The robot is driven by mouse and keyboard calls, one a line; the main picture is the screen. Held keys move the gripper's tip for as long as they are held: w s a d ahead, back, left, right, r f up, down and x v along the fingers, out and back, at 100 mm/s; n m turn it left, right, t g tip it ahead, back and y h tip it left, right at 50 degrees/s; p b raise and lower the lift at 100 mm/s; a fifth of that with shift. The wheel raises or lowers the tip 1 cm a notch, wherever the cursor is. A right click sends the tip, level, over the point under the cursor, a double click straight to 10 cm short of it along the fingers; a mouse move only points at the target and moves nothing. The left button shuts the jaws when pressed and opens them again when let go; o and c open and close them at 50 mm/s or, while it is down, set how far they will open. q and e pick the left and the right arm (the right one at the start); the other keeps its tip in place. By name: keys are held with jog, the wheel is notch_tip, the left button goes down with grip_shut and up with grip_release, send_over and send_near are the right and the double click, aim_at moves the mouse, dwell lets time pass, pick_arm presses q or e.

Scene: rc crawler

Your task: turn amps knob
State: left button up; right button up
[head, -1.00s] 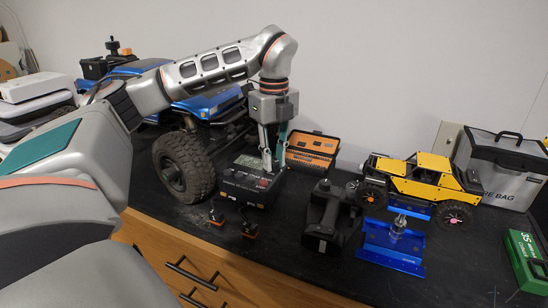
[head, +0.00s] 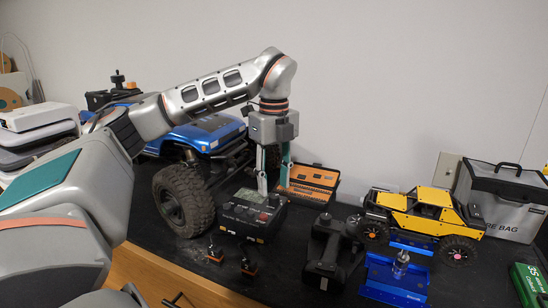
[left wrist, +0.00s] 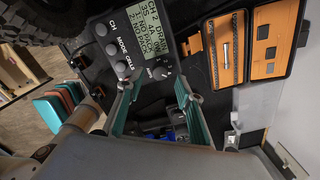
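A black charger (head: 252,214) with a row of knobs stands beside the front wheel of the blue crawler. My left gripper (head: 272,190) points down over the charger. Its fingers are apart and empty, with the fourth knob near the gap between the tips (left wrist: 160,88). My right gripper is out of view.
An open orange case (head: 307,184) lies behind the charger. The blue crawler (head: 205,133) stands left. A black transmitter (head: 325,255), a blue stand (head: 395,280) and a yellow crawler (head: 425,212) are to the right. Two small connectors (head: 245,262) lie in front.

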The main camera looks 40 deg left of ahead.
aim_at(274, 196)
pick_arm(q)
notch_tip(274, 196, up, 9)
dwell(0.3)
jog(key=shift+f, duration=0.15)
dwell(0.5)
